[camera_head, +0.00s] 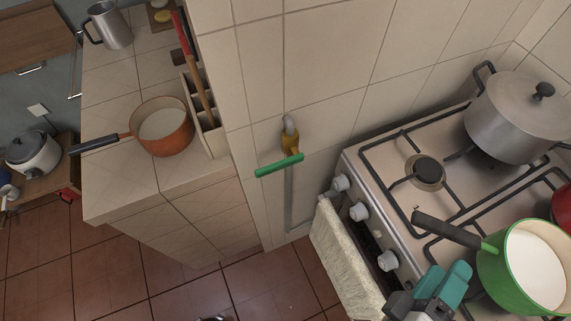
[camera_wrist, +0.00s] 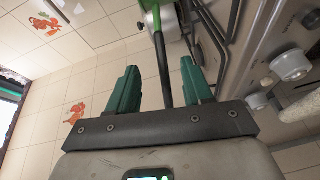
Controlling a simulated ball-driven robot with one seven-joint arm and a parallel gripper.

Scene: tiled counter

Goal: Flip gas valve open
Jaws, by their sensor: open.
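The gas valve has a green lever (camera_head: 279,165) and a brass-coloured body (camera_head: 290,137). It sits on a grey vertical pipe (camera_head: 289,200) against the tiled wall, left of the stove. The lever lies nearly level, across the pipe. My gripper (camera_head: 446,277) has teal fingers and is open at the stove's front edge, well to the right of and in front of the valve. In the wrist view my open gripper (camera_wrist: 160,85) shows a dark pan handle beyond and between its fingers; I cannot tell any contact. I do not make out the valve there.
A green saucepan (camera_head: 483,268) with a dark handle (camera_head: 446,229) stands on the stove close to my gripper. A large lidded pot (camera_head: 514,120) stands at the back. Stove knobs (camera_head: 359,211) and a towel (camera_head: 344,255) front the stove. An orange pan (camera_head: 153,142) sits on the left counter.

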